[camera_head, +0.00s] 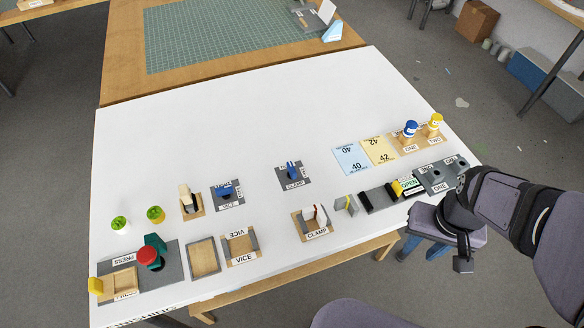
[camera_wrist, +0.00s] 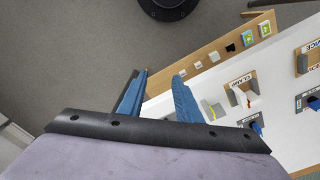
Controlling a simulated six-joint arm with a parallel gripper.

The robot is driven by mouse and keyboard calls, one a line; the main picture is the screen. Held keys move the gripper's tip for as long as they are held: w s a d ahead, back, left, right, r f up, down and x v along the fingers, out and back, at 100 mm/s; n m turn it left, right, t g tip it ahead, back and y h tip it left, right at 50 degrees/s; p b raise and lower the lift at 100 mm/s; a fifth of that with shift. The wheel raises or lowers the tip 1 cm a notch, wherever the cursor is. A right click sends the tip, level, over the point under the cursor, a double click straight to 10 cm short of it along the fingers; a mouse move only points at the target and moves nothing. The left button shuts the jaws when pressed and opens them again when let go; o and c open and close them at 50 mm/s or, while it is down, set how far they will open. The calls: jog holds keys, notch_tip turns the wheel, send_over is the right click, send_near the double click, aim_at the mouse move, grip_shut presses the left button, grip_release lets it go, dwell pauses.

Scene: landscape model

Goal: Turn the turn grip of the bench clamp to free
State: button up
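The clamp's turn grip is a small blue grip (camera_head: 291,170) standing on a dark plate labelled CLAMP (camera_head: 295,184), right of the table's middle. In the wrist view the blue grip (camera_wrist: 256,128) is partly hidden by my gripper body. The bench clamp (camera_head: 313,220), on a wooden base with its own CLAMP label, stands nearer the front edge; it also shows in the wrist view (camera_wrist: 240,90). My gripper (camera_wrist: 159,75) is open and empty, its two blue fingers apart. It is off the table's front right, well away from the grip.
A similar blue grip (camera_head: 226,190) stands on the VICE plate to the left. The vice (camera_head: 240,246) and a press (camera_head: 150,256) are at the front left. Dark blocks (camera_head: 380,196) and a grey plate (camera_head: 440,176) lie at the right. The table's back half is clear.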

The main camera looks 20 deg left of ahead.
aim_at(292, 168)
jog(key=w+a+n+b, duration=0.1)
jog(key=w+a+b, duration=0.1)
jog(key=a, duration=0.3)
jog(key=w+a+f+n+t+y+b, duration=0.1)
jog(key=w+a+n+b, duration=0.1)
jog(key=w+a, duration=0.3)
jog(key=w+a+f+n+b, duration=0.1)
jog(key=w+a+b, duration=0.1)
jog(key=w+a, duration=0.2)
jog(key=shift+w+a+f+n+t, duration=0.1)
jog(key=shift+a+f+n+t, duration=0.1)
jog(key=shift+a, duration=0.65)
jog(key=shift+w+a+f+n+t, duration=0.1)
jog(key=shift+a+t, duration=0.1)
jog(key=shift+a, duration=0.65)
jog(key=a+n+y+b, duration=0.2)
jog(key=a+n+b, duration=0.15)
jog(key=a, duration=1.35)
jog(key=shift+t, duration=0.4)
jog(key=shift+w+p+x, duration=0.15)
jog(key=shift+x, duration=1.65)
jog(key=shift+w+p+x, duration=0.15)
jog(key=shift+x, duration=1.6)
jog(key=shift+r, duration=0.1)
jog(key=shift+c, duration=0.3)
grip_shut()
